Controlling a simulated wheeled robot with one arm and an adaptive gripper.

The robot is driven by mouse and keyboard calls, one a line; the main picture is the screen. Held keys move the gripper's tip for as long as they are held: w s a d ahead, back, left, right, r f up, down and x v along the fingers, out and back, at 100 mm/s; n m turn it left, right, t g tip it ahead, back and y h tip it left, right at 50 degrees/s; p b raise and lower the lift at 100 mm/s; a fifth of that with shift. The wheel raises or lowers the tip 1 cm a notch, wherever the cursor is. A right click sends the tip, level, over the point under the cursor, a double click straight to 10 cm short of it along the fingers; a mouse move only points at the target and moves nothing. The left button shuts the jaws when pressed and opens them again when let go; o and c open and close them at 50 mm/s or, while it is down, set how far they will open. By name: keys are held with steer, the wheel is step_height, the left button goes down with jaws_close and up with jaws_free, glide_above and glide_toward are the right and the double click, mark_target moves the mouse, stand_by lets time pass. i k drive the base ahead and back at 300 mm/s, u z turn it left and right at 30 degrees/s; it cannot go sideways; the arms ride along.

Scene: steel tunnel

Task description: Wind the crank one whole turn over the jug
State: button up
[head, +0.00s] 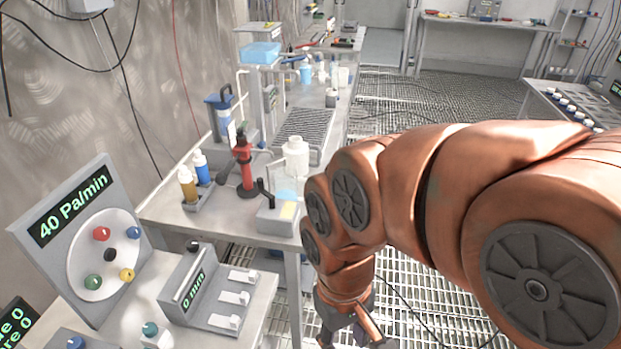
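My gripper (348,332) hangs low at the bottom of the head view, beside the near end of the workbench and over the grating. Its fingers look spread with nothing seen between them; their tips are partly cut off by the frame. A grey box with an upright black handle (264,187) stands at the bench's near corner; it may be the crank, but I cannot tell for sure. A white jug-like vessel (295,160) stands just behind it. A pale blue item (287,196) beside the box is partly hidden. My gripper is apart from all of these.
A red pump-like stand (243,168), a tray of bottles (198,197) and a blue device (219,112) crowd the bench's left side. A control panel (80,225) and a grey switch box (213,290) fill the front left. Grated floor (415,95) is open behind my arm.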

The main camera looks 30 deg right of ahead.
mark_target(260, 181)
steer(key=z, duration=0.1)
steer(key=k, duration=1.3)
steer(key=z, duration=0.75)
steer(key=i, duration=1.55)
steer(key=u, duration=0.8)
steer(key=i, duration=0.5)
steer(key=u, duration=0.55)
